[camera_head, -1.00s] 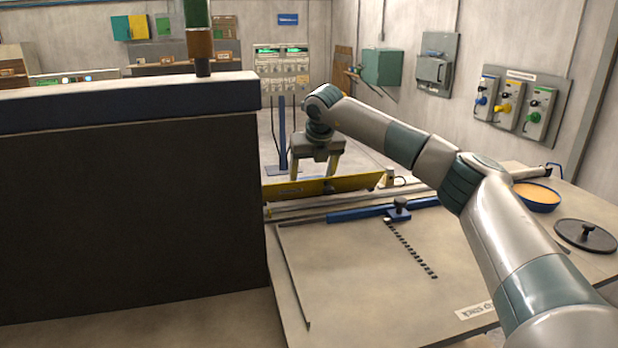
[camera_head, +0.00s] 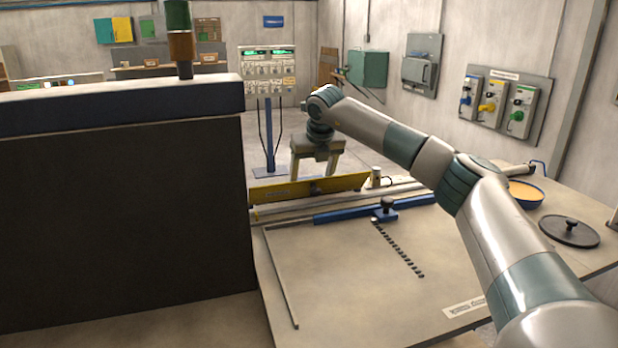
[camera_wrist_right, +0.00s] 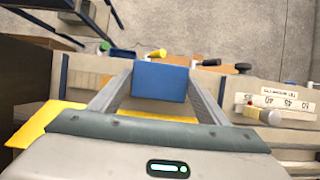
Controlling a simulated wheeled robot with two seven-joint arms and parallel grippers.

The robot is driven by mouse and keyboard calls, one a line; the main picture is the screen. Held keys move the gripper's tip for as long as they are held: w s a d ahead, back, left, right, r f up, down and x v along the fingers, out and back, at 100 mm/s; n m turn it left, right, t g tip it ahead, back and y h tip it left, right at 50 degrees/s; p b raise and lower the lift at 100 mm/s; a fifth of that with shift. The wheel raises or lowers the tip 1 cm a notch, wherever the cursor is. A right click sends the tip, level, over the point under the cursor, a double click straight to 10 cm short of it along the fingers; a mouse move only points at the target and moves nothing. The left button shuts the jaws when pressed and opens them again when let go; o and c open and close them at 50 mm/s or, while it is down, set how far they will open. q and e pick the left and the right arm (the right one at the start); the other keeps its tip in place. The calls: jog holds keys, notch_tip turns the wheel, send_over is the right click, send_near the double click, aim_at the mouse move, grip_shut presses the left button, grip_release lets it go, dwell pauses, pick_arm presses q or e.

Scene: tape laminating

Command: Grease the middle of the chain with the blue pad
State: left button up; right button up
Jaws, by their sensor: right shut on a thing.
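My right gripper (camera_head: 315,177) hangs at the back of the worktable, its fingers pointing down at a long yellow bar. In the right wrist view a blue block, which looks like the blue pad (camera_wrist_right: 160,82), sits between the two fingers (camera_wrist_right: 160,88), and the gripper is shut on it. In the head view the pad is not visible. A row of small dark pieces (camera_head: 398,248), perhaps the chain, runs slantwise across the tabletop, well in front of the gripper. I cannot make out its links. My left gripper is not in view.
The yellow bar (camera_head: 345,184) and a blue rail with a black knob (camera_head: 387,205) cross the table (camera_head: 330,280). A bowl with orange contents (camera_head: 524,193) and a dark round lid (camera_head: 569,231) stand right. A tall dark panel (camera_head: 120,210) blocks the left. The front tabletop is mostly clear.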

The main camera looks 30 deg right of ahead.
jog(key=shift+s+d, duration=0.2)
jog(key=shift+d, duration=0.5)
jog(key=shift+s+d, duration=0.15)
jog(key=shift+d, duration=0.55)
jog(key=shift+a, duration=0.2)
jog(key=shift+w+a+f, duration=0.1)
jog(key=shift+w+a, duration=0.1)
jog(key=shift+a, duration=0.6)
jog(key=shift+w+a, duration=0.2)
jog(key=shift+a, duration=0.6)
jog(key=shift+a, duration=0.2)
jog(key=shift+w+a, duration=0.2)
jog(key=shift+a, duration=0.6)
jog(key=shift+w+a, duration=0.2)
jog(key=shift+a, duration=0.55)
jog(key=shift+w+a, duration=0.25)
jog(key=shift+a, duration=0.6)
jog(key=shift+w+a, duration=0.25)
jog(key=shift+a, duration=0.55)
